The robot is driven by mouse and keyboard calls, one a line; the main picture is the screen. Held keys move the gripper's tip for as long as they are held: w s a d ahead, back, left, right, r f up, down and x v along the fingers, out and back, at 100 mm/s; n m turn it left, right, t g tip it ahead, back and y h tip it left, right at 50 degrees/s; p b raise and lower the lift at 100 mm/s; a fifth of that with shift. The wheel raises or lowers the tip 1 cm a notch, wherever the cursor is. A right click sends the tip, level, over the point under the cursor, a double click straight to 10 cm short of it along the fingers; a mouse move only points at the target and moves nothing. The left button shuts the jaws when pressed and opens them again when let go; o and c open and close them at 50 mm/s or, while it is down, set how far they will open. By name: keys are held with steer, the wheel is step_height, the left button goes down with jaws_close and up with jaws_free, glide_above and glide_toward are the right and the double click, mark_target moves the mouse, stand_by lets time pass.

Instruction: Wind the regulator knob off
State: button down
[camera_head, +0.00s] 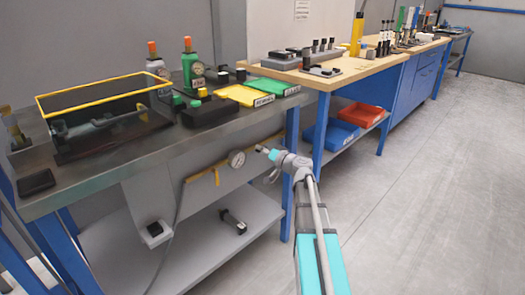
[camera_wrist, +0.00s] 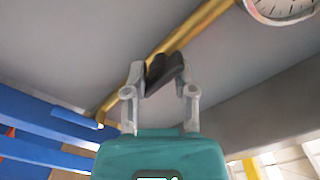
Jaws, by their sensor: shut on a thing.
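The regulator knob (camera_wrist: 164,69) is black and shows in the wrist view between my fingers, in front of the yellow pipe. My gripper (camera_wrist: 158,79) is shut on it, with one grey finger on each side. In the head view my gripper (camera_head: 264,150) is at the right end of the yellow pipe (camera_head: 205,172), below the bench top. There the knob is too small and too covered by the fingers to make out clearly. A round white gauge (camera_head: 237,158) sits on the pipe to the left; its edge also shows in the wrist view (camera_wrist: 284,8).
The steel bench (camera_head: 60,193) overhangs on the left, with a lower shelf (camera_head: 190,245) beneath. A blue table leg (camera_head: 290,160) stands close to my gripper. A wooden bench (camera_head: 345,72) with blue and red trays below is farther back. The floor at right is clear.

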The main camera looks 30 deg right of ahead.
steer(key=shift+c, duration=2.2)
jaws_free()
steer(key=shift+s, duration=0.15)
steer(key=v, duration=1.1)
steer(key=shift+s+d, duration=0.15)
steer(key=shift+s, duration=0.2)
